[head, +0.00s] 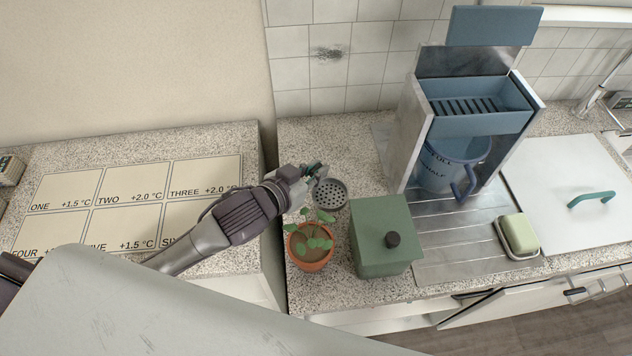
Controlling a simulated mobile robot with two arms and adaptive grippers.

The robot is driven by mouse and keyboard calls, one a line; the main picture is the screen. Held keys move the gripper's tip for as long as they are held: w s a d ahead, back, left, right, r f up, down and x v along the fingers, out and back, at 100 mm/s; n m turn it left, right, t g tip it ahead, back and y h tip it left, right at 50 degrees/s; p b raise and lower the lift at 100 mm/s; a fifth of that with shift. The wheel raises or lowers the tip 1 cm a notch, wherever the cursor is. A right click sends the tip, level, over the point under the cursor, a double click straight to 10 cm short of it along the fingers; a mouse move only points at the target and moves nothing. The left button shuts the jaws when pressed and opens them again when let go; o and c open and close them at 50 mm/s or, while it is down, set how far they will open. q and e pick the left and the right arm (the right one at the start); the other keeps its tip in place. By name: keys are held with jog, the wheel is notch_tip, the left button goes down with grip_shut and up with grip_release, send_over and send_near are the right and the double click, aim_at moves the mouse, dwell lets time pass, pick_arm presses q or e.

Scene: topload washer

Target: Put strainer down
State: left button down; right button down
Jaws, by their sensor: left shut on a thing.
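The strainer (331,194) is a small round grey piece with holes. It is at or just above the speckled counter, behind the green box and the potted plant; I cannot tell whether it touches the counter. The fingertips partly hide the handle. My right gripper is not in view.
A potted plant (311,247) stands just in front of the strainer. A green lidded box (382,250) is to its right. A metal stand (407,135) holds a blue pot (448,172). A soap dish (519,252) sits farther right. Bare counter (345,140) lies behind the strainer.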

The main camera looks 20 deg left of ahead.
aim_at(330, 188)
pick_arm(q)
jog(key=shift+s+f, duration=0.1)
jog(key=shift+f, duration=2.2)
jog(key=c, duration=1.2)
grip_release()
